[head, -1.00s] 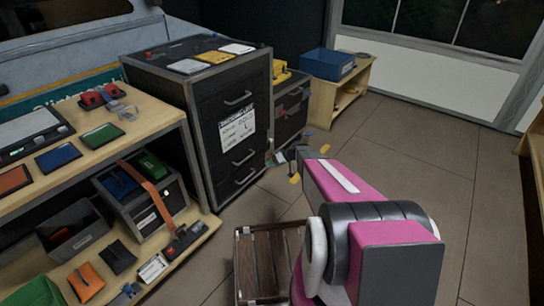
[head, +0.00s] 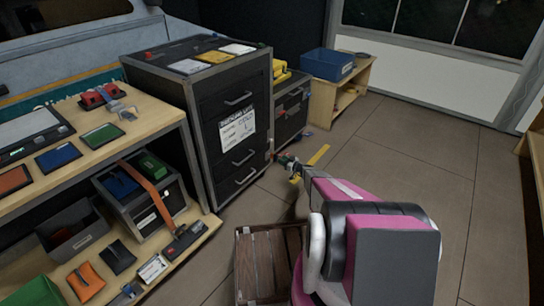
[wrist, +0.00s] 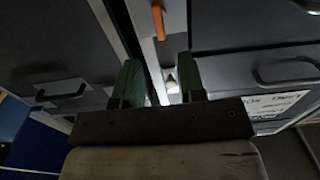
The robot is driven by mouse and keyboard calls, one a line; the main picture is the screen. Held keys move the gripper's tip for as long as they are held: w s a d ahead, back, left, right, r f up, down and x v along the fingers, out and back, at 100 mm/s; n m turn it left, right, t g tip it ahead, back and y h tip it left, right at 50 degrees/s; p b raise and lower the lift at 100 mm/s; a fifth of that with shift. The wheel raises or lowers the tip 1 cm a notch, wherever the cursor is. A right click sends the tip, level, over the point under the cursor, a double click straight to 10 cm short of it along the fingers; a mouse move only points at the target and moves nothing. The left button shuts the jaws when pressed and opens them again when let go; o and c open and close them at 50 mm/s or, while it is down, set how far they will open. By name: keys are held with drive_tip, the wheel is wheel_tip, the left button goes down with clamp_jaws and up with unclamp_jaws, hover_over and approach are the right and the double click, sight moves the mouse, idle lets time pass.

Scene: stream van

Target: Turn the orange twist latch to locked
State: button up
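The orange twist latch (wrist: 158,20) shows at the top of the wrist view as a short orange bar on a pale strip between two dark fronts. It appears lengthwise along the strip. My gripper (wrist: 160,84) has its two green fingers apart, with nothing seen between them. The latch lies beyond the fingertips, roughly in line with the gap between them, and does not appear touched. In the head view my gripper (head: 288,162) is small, near the lower right edge of the dark drawer cabinet (head: 212,142). I cannot make out the latch there.
In the wrist view a drawer handle (wrist: 62,92) is at left and another handle (wrist: 285,72) at right. In the head view a wooden crate (head: 240,262) stands beside my arm. A loaded shelf bench (head: 165,115) is at left. The floor (head: 420,150) at right is clear.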

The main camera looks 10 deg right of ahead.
sight(272, 155)
drive_tip(key=x, duration=0.9)
drive_tip(key=shift+s, duration=0.1)
clamp_jaws()
